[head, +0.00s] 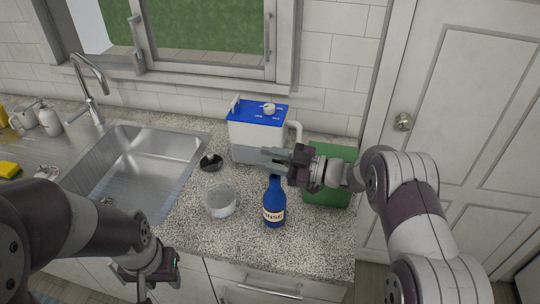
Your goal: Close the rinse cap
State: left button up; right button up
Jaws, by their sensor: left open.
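A white and grey machine with a blue top (247,117) stands at the back of the counter. A small pale flap (235,103) stands up at the top's left edge, and a round white knob (269,109) sits on the top. I cannot tell which part is the rinse cap. A blue bottle labelled RINSE (274,203) stands upright in front of the machine. My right gripper (268,157) is in front of the machine and above the bottle, its fingers pointing left; its opening is unclear. My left gripper (163,266) is low, by the counter's front edge, open.
A clear bowl (220,201) stands left of the bottle, with a small black dish (211,162) behind it. A green mat or board (328,193) lies right, partly behind my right arm. The sink (140,160) and faucet (90,80) are left. The front counter is clear.

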jog(key=shift+w+a+f, duration=0.15)
jog(key=shift+w+a, duration=0.1)
jog(key=shift+a, duration=0.05)
jog(key=shift+d, duration=0.15)
jog(key=c, duration=0.4)
jog(key=shift+s+d, duration=0.2)
grip_shut()
jog(key=shift+a, duration=0.1)
jog(key=shift+w+a, duration=0.1)
